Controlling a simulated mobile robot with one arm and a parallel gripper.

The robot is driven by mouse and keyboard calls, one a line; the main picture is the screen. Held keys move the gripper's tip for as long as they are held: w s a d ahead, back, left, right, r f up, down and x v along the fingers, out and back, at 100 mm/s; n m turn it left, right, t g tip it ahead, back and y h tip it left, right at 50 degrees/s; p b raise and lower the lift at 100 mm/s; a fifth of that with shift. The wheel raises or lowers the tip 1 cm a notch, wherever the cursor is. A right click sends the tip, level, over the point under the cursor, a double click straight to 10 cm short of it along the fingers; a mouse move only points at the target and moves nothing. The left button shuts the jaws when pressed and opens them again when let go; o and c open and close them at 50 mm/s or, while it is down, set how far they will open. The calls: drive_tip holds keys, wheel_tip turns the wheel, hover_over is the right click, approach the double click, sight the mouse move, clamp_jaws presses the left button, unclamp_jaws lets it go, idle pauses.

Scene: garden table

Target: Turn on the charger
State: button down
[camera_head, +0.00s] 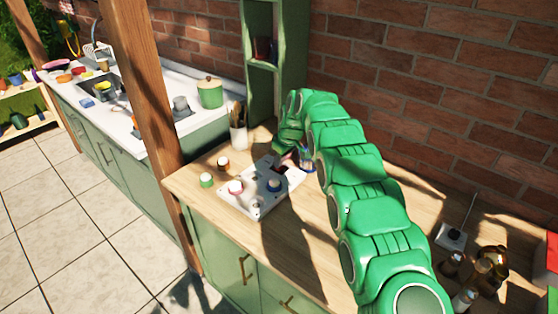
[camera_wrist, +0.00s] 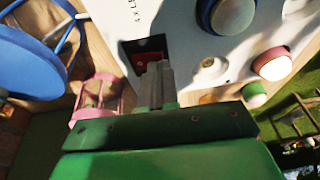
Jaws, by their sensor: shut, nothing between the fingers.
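The charger is probably the white panel (camera_head: 240,203) lying on the wooden counter. It carries a blue round knob (camera_head: 274,185) and a white-and-pink one (camera_head: 235,187). In the wrist view the white panel (camera_wrist: 185,45) has a dark recess with a red switch (camera_wrist: 143,60) in it. My gripper (camera_wrist: 156,68) is shut and empty, its grey fingertips right at the red switch and covering part of it. I cannot tell whether they touch it, or which way the switch is set. In the head view my arm hides the fingertips.
A pink cage-like object (camera_wrist: 97,98) and a blue round object (camera_wrist: 30,65) stand close beside my gripper. Small jars (camera_head: 206,180) and a utensil cup (camera_head: 238,137) are near the panel. Bottles (camera_head: 465,298) stand at the right. A wooden post (camera_head: 145,90) rises at left.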

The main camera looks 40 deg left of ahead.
drive_tip(key=shift+s+f+t, duration=0.2)
drive_tip(key=shift+f+t, duration=0.1)
drive_tip(key=shift+t, duration=0.2)
drive_tip(key=shift+w, duration=0.2)
drive_tip(key=shift+w+r, duration=0.15)
drive_tip(key=shift+w, duration=0.45)
drive_tip(key=s+a+v, duration=0.1)
drive_tip(key=s+v, duration=0.1)
drive_tip(key=v, duration=1.1)
drive_tip(key=shift+r, duration=0.45)
